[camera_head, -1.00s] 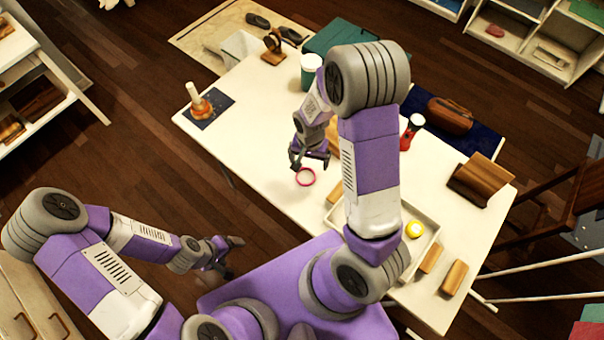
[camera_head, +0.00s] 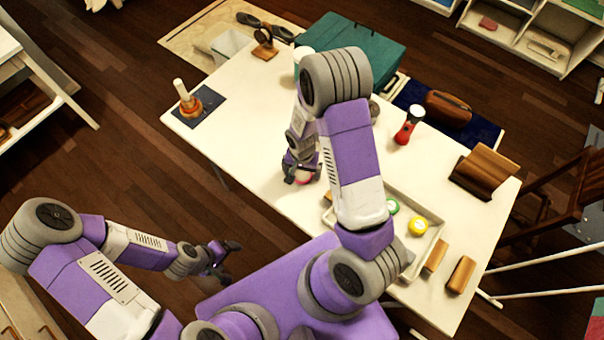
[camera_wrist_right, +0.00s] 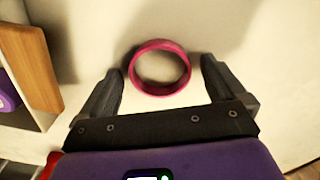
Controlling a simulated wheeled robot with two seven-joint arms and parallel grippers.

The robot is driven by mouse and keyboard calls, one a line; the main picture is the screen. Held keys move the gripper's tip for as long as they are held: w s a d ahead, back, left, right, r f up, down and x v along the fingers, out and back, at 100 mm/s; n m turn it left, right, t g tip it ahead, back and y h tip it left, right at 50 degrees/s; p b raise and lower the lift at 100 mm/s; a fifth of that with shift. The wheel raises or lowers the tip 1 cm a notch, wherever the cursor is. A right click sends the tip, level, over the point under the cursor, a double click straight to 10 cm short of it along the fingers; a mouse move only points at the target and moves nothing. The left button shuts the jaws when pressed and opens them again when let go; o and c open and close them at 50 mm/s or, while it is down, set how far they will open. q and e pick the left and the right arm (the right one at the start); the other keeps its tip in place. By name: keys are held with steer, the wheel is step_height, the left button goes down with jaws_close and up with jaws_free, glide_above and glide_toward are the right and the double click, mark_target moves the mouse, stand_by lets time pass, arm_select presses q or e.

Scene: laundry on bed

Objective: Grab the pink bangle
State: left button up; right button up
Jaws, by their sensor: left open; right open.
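The pink bangle (camera_wrist_right: 160,92) lies on the white table. In the right wrist view it sits ahead of and between the fingertips of my right gripper (camera_wrist_right: 162,75), apart from both. In the head view my right gripper (camera_head: 301,174) is low over the table and hides most of the bangle (camera_head: 303,181); only a bit of pink shows. The right gripper is open and empty. My left gripper (camera_head: 225,258) is open and empty, off the table's near-left side, far from the bangle.
On the white table (camera_head: 240,140), a tray (camera_head: 432,232) holds yellow and green round items, with wooden blocks (camera_head: 461,274) beside it. A red bottle (camera_head: 408,126) stands to the right. A ring stacker (camera_head: 187,100) is at the left. The table between stacker and bangle is clear.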

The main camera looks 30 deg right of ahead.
steer(key=shift+c, duration=0.5)
steer(key=c, duration=1)
steer(key=shift+r, duration=0.1)
